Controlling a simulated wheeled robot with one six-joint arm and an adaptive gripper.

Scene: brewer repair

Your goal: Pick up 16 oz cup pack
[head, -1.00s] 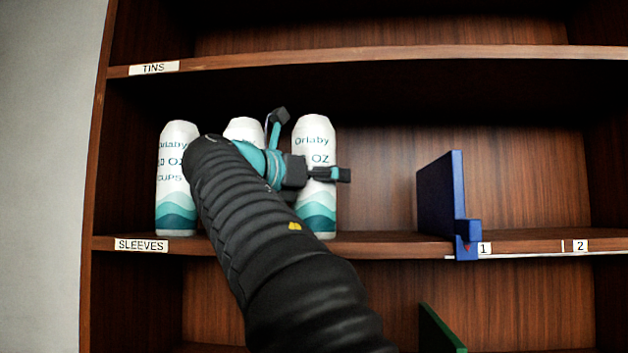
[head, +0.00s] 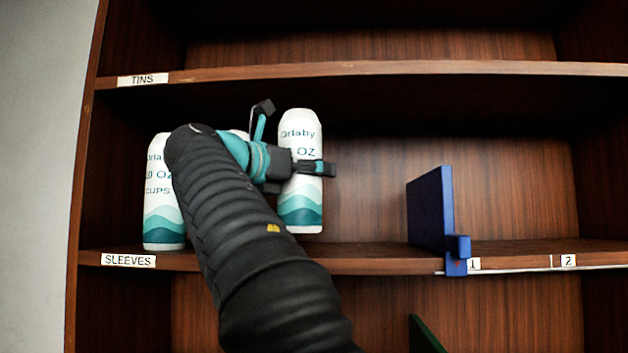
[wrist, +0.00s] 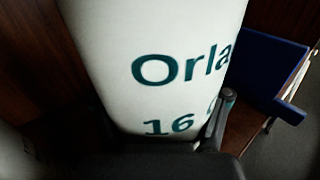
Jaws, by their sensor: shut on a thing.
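The 16 oz cup pack (head: 301,212) is a white cylinder with a teal wave band, in the right part of the pack row in the head view. In the wrist view the pack (wrist: 150,40) fills the middle, and its print reads "Orla" and "16". My gripper (head: 305,168) is shut on it at mid-height. The pack is upright, and its base appears raised above the shelf's front edge. The far finger is hidden behind the pack.
Another cup pack (head: 163,222) stands at the left of the shelf (head: 370,262), partly behind my arm. A blue divider (head: 432,212) stands to the right, with clear shelf between.

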